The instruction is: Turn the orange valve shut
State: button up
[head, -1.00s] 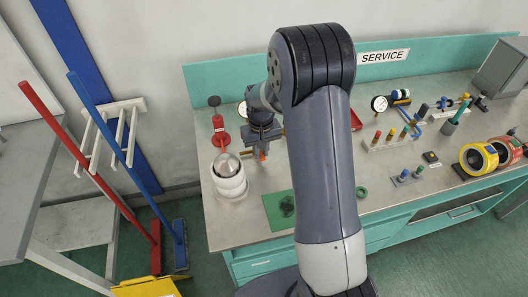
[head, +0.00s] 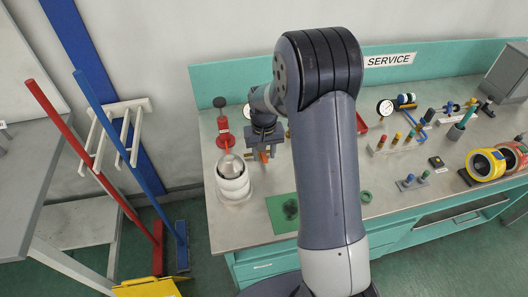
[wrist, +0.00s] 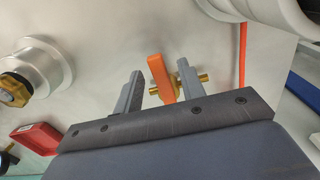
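The orange valve (wrist: 161,79) shows in the wrist view as an upright orange lever on a small brass fitting (wrist: 203,78). My gripper (wrist: 159,85) is open, with one grey finger on each side of the lever. The lever lies nearer the right finger, and a clear gap shows on its left. I cannot tell whether the right finger touches it. In the head view, my gripper (head: 264,152) points down over the bench, and a bit of the orange valve (head: 265,157) shows at its fingertips. My arm and gripper hide the rest of the valve there.
A white canister with a silver top (head: 232,180) stands close left of my gripper. A red stand (head: 224,131) is behind it. A green mat (head: 281,212) lies in front on the metal bench (head: 233,228). Gauges, pegs and tape rolls (head: 485,164) fill the right side.

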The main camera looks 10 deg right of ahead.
aim_at(264, 157)
jog(key=shift+r, duration=0.1)
notch_tip(264, 157, up, 11)
jog(key=b, duration=0.1)
jog(key=shift+f, duration=0.2)
notch_tip(264, 157, down, 11)
jog(key=shift+r+p, duration=0.2)
jog(key=shift+p, duration=0.35)
jog(key=shift+d+f+n+p, duration=0.1)
jog(key=shift+d+n+p, duration=0.2)
jog(key=shift+n, duration=0.3)
jog(key=shift+a, duration=0.1)
